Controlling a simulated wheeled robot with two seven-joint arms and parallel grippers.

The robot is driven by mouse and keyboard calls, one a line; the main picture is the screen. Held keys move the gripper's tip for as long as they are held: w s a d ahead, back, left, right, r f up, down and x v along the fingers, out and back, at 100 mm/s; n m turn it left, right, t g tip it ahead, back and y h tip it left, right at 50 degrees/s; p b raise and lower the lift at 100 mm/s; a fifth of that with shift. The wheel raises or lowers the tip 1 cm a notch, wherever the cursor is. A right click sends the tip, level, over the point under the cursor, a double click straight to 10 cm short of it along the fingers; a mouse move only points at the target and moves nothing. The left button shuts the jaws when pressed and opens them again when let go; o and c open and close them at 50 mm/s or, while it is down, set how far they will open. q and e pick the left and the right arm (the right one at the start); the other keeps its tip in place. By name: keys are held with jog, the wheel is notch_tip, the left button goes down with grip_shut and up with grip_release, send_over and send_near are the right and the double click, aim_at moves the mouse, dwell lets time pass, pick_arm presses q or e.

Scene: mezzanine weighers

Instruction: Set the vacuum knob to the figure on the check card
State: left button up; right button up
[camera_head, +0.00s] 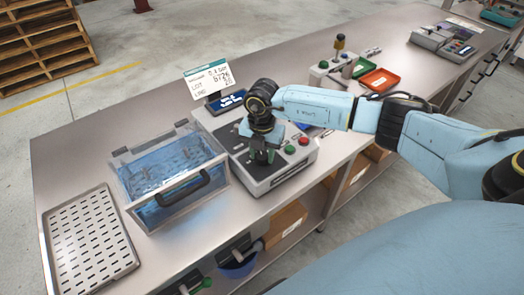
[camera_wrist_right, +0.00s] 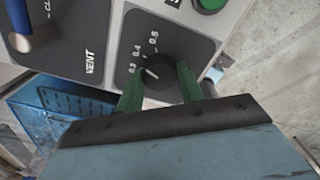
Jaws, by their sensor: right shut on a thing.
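The black vacuum knob (camera_wrist_right: 160,76) is on a dark dial panel in the right wrist view, with figures 0.3, 0.4 and 0.5 around it. Its white pointer line points toward the 0.3 side; the exact reading is hard to tell. My right gripper (camera_wrist_right: 158,88) has its green fingers on either side of the knob, shut on it. In the head view my right gripper (camera_head: 262,156) reaches down onto the grey machine (camera_head: 283,176) and hides the knob. The white check card (camera_head: 211,79) stands behind the machine; its vacuum line appears to read 0.4 bar. My left gripper is not in view.
A clear blue-tinted tank (camera_head: 168,172) with a black handle stands left of the machine. A slotted metal tray (camera_head: 88,240) lies farther left. A green button (camera_head: 290,149) and a red button (camera_head: 303,141) sit beside my gripper. Red (camera_head: 380,79) and green trays stand farther right.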

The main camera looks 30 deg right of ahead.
aim_at(262, 155)
jog(key=shift+r, duration=0.1)
dwell(0.4)
jog(key=o, duration=1)
notch_tip(262, 155, up, 13)
jog(key=shift+r+b, duration=0.2)
jog(key=shift+b, duration=0.25)
